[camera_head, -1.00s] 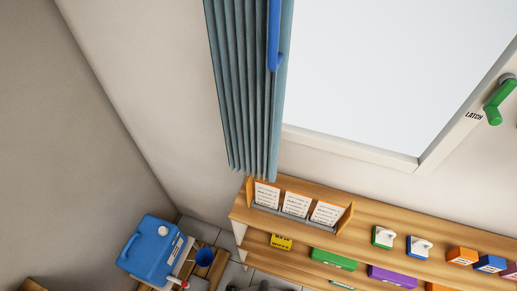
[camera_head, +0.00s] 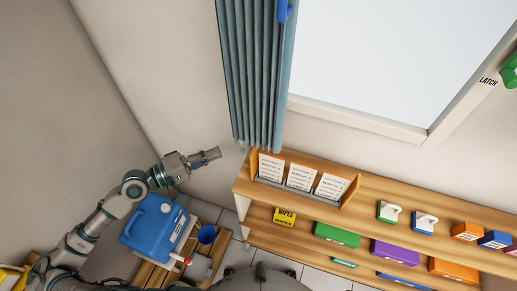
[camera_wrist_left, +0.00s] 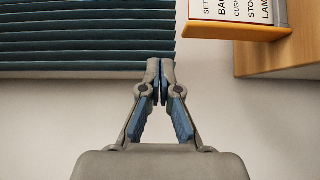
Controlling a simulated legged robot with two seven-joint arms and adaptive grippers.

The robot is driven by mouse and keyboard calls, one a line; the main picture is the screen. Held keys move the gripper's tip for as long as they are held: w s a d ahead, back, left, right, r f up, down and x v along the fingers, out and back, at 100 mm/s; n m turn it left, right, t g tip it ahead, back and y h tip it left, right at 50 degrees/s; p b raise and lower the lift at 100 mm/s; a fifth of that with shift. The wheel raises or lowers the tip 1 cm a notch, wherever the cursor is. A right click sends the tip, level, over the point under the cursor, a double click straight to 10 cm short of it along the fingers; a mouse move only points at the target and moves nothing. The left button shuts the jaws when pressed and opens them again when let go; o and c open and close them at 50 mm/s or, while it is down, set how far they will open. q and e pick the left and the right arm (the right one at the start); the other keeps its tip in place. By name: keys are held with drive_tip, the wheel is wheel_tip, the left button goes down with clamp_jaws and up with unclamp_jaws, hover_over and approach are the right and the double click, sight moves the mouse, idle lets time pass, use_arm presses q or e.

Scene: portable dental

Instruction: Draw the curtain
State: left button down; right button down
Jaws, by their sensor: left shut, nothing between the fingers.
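The blue-grey pleated curtain (camera_head: 254,80) hangs bunched at the left side of the window (camera_head: 385,50). A blue pull handle (camera_head: 284,11) shows on its right edge at the top of the head view. My left gripper (camera_head: 217,153) is below and left of the curtain's lower end in the head view. In the left wrist view my left gripper (camera_wrist_left: 161,72) is shut and empty, with its tips just by the curtain's edge folds (camera_wrist_left: 85,40); I cannot tell whether they touch. My right gripper is not in view.
A wooden shelf (camera_head: 400,190) with cards, boxes and dispensers runs below the window. A blue jug (camera_head: 155,234) stands on a low wooden stand at lower left. A green latch handle (camera_head: 511,72) is at the right edge. The wall left of the curtain is bare.

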use_arm(q)
drive_tip(key=w+d+p, duration=0.2)
drive_tip(key=d+p, duration=0.5)
drive_tip(key=d, duration=0.6)
drive_tip(key=shift+w+r+p, duration=0.25)
drive_tip(key=shift+w+p, duration=0.05)
drive_tip(key=shift+p, duration=0.1)
drive_tip(key=shift+w+a, duration=0.1)
drive_tip(key=shift+a, duration=0.2)
